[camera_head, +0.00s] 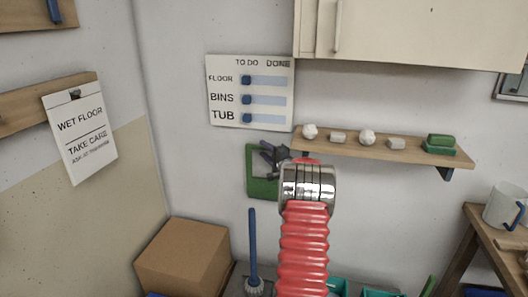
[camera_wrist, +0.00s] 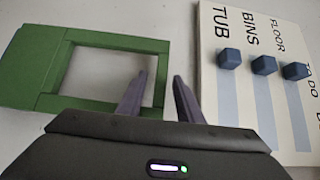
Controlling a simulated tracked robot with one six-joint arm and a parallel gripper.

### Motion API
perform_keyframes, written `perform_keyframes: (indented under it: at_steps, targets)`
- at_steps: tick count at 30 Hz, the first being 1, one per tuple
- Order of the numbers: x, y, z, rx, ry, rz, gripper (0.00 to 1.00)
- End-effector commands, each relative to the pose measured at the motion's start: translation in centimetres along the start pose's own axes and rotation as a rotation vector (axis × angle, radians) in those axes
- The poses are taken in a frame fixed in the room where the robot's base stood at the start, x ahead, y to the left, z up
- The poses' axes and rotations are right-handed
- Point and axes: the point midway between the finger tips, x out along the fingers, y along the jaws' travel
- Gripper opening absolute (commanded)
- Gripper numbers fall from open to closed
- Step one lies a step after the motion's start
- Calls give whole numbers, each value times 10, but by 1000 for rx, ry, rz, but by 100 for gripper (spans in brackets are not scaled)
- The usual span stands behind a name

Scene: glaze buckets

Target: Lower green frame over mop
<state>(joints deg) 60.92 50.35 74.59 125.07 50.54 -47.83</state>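The green frame (camera_head: 262,188) is against the wall below the TO DO board, partly hidden by my arm in the head view. In the wrist view the green frame (camera_wrist: 50,100) shows its rectangular opening. The mop (camera_head: 252,240) has a blue handle and a pale head, and stands upright below the frame. My gripper (camera_head: 273,152) is at the frame's upper right. In the wrist view my gripper (camera_wrist: 160,75) is open, with its fingers on either side of one frame bar and gaps visible. I cannot tell if either finger touches the bar.
The TO DO board (camera_head: 250,91) hangs just above my gripper. A shelf (camera_head: 380,147) with small objects is at the right, under a cabinet (camera_head: 410,30). A cardboard box (camera_head: 185,260) stands left of the mop. Teal containers (camera_head: 380,293) are at the bottom.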

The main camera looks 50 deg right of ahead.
Motion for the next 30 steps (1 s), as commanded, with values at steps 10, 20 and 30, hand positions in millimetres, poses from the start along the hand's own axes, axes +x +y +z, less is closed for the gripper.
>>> perform_keyframes:
  at_steps: [10, 20, 30]
  targets:
    - [4, 0, 0, -1, 0, 0, 33]
    - [4, 0, 0, 0, 0, 0, 11]
    - [4, 1, 0, 0, 0, 1, 0]
